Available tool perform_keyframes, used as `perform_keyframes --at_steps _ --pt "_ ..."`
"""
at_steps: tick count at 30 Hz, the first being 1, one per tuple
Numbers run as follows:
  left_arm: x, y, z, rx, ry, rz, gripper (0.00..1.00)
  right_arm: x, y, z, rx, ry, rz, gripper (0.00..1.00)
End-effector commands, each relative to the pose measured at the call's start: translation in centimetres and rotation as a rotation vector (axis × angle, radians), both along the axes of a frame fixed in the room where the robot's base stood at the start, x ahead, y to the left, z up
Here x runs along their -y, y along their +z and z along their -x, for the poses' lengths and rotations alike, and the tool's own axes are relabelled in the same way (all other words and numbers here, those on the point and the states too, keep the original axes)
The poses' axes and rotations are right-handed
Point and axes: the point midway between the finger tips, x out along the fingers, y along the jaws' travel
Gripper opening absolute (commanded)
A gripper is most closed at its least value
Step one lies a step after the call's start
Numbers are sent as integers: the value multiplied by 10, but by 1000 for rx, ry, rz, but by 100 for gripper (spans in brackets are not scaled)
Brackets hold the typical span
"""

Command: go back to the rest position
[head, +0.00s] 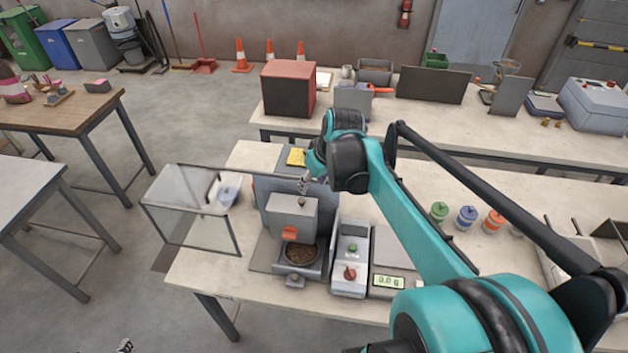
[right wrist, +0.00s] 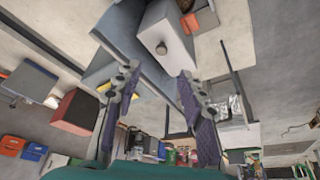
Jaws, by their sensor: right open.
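My right arm reaches in from the lower right of the head view, over the bench. My right gripper (head: 306,184) is behind the grey bagger housing (head: 290,213), partly hidden by my arm. In the right wrist view the two fingers of my right gripper (right wrist: 158,84) stand wide apart with nothing between them. The pale housing (right wrist: 168,32) shows beyond them there. A small part of what looks like my left gripper (head: 124,346) shows at the bottom left of the head view, low and away from the bench; its jaws are too small to judge.
A clear guard box (head: 190,212) stands at the bench's left end. A bowl of brown pellets (head: 302,254), a control box with a red knob (head: 350,272) and a scale display (head: 388,282) sit in front. Lidded jars (head: 466,217) stand right of my arm. Open floor lies left.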

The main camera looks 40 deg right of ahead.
Motion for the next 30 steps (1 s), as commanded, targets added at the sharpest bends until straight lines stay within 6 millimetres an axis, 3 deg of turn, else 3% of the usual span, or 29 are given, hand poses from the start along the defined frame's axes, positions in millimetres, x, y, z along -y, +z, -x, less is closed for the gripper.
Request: perform_keyframes --at_steps 20,23,25,30 --pt "0 -1 0 0 0 0 59 -2 4 2 1 1 0 41" --pt "0 -14 0 0 0 0 59 -17 -9 4 9 7 5 41" --pt "0 -33 0 0 0 0 59 -38 -28 8 21 14 12 41" --pt "0 -95 0 0 0 0 59 -111 -97 30 82 38 31 41"
